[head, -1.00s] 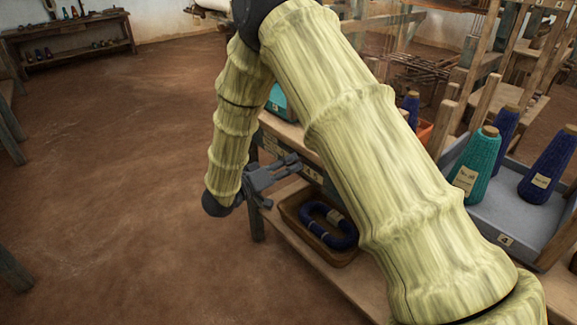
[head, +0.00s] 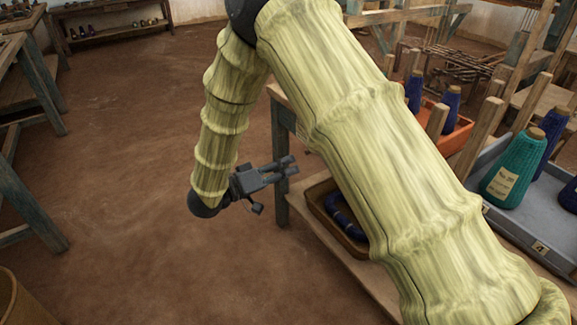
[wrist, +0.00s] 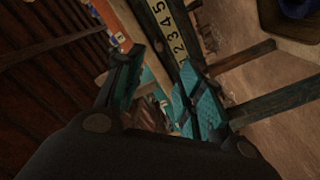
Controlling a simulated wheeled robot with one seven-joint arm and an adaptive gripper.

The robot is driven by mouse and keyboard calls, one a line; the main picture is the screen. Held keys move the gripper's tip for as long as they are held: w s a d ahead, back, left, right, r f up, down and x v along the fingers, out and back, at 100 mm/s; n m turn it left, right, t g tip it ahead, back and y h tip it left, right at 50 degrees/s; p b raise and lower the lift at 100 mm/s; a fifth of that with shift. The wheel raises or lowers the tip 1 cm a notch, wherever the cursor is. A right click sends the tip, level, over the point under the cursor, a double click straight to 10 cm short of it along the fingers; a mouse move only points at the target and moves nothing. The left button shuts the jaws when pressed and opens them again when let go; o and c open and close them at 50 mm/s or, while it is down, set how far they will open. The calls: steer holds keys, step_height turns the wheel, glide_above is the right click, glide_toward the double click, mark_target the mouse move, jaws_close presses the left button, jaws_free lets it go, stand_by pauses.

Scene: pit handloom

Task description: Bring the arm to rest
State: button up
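My arm, in a pale yellow-green sleeve, crosses the middle of the head view and bends down at its far end. My gripper (head: 290,167) hangs in the air just left of the wooden bench, with nothing in it. In the wrist view my gripper (wrist: 160,85) shows its two teal-padded fingers spread apart with an empty gap between them. The bench's edge, with a numbered strip (wrist: 178,42), lies beyond the fingers.
The bench's lower shelf holds a brown tray (head: 319,190) with a dark blue coil (head: 345,215). A grey tray (head: 505,222) with teal and blue yarn cones and an orange bin (head: 460,132) are at the right. Wooden tables (head: 38,75) stand left. The floor between is clear.

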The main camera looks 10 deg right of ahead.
stand_by(0.3)
steer(key=s+d+f+n+t+y, duration=0.15)
steer(key=d+f+y, duration=0.25)
steer(key=f, duration=0.6)
steer(key=s+d+f+n+t+y, duration=0.1)
steer(key=d+f+n+t+y, duration=0.2)
steer(key=f, duration=0.7)
steer(key=s+d+f+g+y, duration=0.2)
steer(key=s+f+g+y, duration=0.4)
steer(key=s+f, duration=1.05)
steer(key=s+g+y, duration=0.4)
steer(key=s+g, duration=0.1)
steer(key=s, duration=1.6)
step_height(320, 180, up, 20)
steer(key=p, duration=2)
steer(key=shift+w+p, duration=0.15)
steer(key=shift+p, duration=0.2)
